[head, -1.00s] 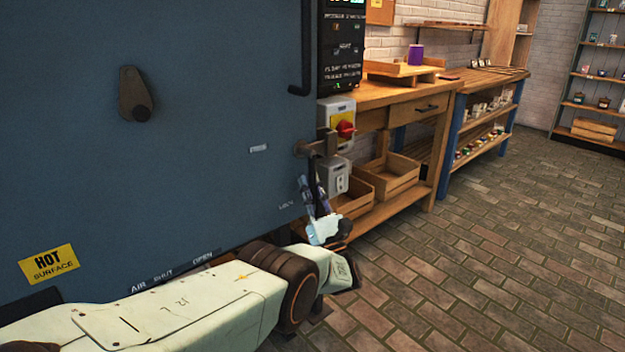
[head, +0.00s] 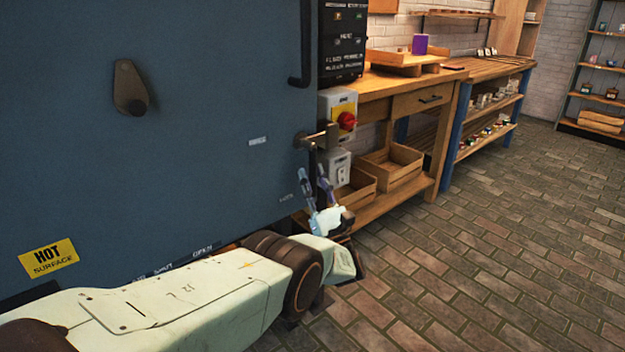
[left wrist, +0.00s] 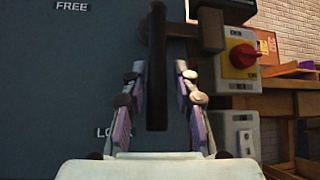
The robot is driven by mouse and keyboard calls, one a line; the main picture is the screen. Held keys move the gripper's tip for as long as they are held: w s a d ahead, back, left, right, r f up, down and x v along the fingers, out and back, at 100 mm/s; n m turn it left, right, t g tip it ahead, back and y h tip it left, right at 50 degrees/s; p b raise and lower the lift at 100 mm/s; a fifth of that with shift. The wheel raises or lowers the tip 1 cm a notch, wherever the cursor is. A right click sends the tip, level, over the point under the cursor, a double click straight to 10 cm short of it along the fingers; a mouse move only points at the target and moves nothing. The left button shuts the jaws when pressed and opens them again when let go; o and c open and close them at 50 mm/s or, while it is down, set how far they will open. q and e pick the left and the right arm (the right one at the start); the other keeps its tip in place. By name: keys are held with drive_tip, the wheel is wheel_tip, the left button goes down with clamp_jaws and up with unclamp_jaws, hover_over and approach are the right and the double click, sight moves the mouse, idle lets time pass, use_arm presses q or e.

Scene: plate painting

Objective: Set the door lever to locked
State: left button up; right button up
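The door lever is a dark bar that hangs down from its metal pivot (head: 318,138) at the right edge of the blue door (head: 215,110). The FREE label (left wrist: 71,6) is at the upper left. My left gripper (head: 313,175) is at the lever from below. In the left wrist view its fingers (left wrist: 159,85) stand open on both sides of the bar, with a gap on each side. My right gripper is not in view.
A switch box with a red knob (head: 346,121) and a grey box (head: 336,167) sit right of the lever. A workbench (head: 400,100) with wooden crates (head: 391,166) stands beyond. A fixed door handle (head: 303,55) is above. The brick floor at right is clear.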

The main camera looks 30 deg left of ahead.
use_arm(q)
drive_tip(key=shift+o, duration=0.8)
drive_tip(key=shift+a, duration=0.15)
drive_tip(key=shift+f, duration=0.1)
drive_tip(key=shift+v, duration=3.75)
drive_tip(key=shift+s, duration=0.1)
